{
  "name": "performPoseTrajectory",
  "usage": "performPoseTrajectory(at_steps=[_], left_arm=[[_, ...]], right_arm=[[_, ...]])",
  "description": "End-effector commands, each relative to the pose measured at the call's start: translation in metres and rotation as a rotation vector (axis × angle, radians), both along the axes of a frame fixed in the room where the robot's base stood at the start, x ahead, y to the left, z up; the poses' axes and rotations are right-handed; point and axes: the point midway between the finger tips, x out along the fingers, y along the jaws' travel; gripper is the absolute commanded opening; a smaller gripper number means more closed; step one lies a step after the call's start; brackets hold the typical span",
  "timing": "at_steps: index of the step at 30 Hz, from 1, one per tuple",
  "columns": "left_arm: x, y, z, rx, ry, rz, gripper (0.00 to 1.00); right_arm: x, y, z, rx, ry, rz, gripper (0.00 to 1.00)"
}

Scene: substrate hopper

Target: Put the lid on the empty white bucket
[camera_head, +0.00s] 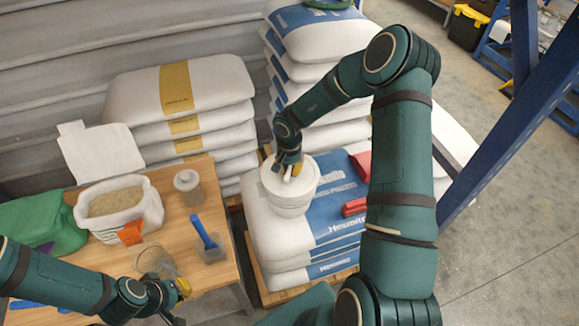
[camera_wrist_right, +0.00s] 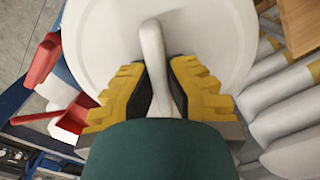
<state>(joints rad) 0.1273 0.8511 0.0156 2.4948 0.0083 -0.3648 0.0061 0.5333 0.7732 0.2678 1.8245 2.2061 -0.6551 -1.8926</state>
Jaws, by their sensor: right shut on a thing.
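The white bucket (camera_head: 290,209) stands upright on the stack of blue and white bags in the head view. The round white lid (camera_head: 272,183) is at the bucket's top and covers its mouth; I cannot tell whether it is fully seated. My right gripper (camera_head: 291,172) is above it. In the right wrist view the yellow and black fingers of the right gripper (camera_wrist_right: 155,88) are shut on the upright handle of the lid (camera_wrist_right: 215,40). My left gripper (camera_head: 182,300) is low at the table's front edge, away from the bucket; its finger opening is unclear.
The wooden table (camera_head: 215,250) at left holds an open bag of grain (camera_head: 117,203), a lidded jar (camera_head: 188,187), a blue-handled scraper (camera_head: 206,240) and a clear cup (camera_head: 153,260). Red scoops (camera_head: 355,207) lie right of the bucket. A blue post (camera_head: 510,120) stands at right.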

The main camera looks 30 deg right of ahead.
Motion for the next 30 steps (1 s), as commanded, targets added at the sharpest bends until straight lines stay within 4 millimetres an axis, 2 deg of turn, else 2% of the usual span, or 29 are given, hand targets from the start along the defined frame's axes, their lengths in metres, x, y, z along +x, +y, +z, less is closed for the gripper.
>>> performPoseTrajectory(at_steps=[8, 9, 11, 20, 23, 26, 30], left_arm=[[0.0, 0.0, 0.0, 0.0, 0.0, 0.0, 0.0], [0.0, 0.0, 0.0, 0.0, 0.0, 0.0, 0.0], [0.0, 0.0, 0.0, 0.0, 0.0, 0.0, 0.0], [0.0, 0.0, 0.0, 0.0, 0.0, 0.0, 0.0], [0.0, 0.0, 0.0, 0.0, 0.0, 0.0, 0.0], [0.0, 0.0, 0.0, 0.0, 0.0, 0.0, 0.0], [0.0, 0.0, 0.0, 0.0, 0.0, 0.0, 0.0]], right_arm=[[0.0, 0.0, 0.0, 0.0, 0.0, 0.0, 0.0], [0.0, 0.0, 0.0, 0.0, 0.0, 0.0, 0.21], [0.0, 0.0, 0.0, 0.0, 0.0, 0.0, 0.39], [0.0, 0.0, 0.0, 0.0, 0.0, 0.0, 0.39], [0.0, 0.0, 0.006, 0.0, -0.001, -0.001, 0.39], [0.0, 0.0, 0.019, 0.0, -0.003, -0.002, 0.39], [0.0, -0.001, 0.046, -0.001, -0.003, -0.003, 0.39]])
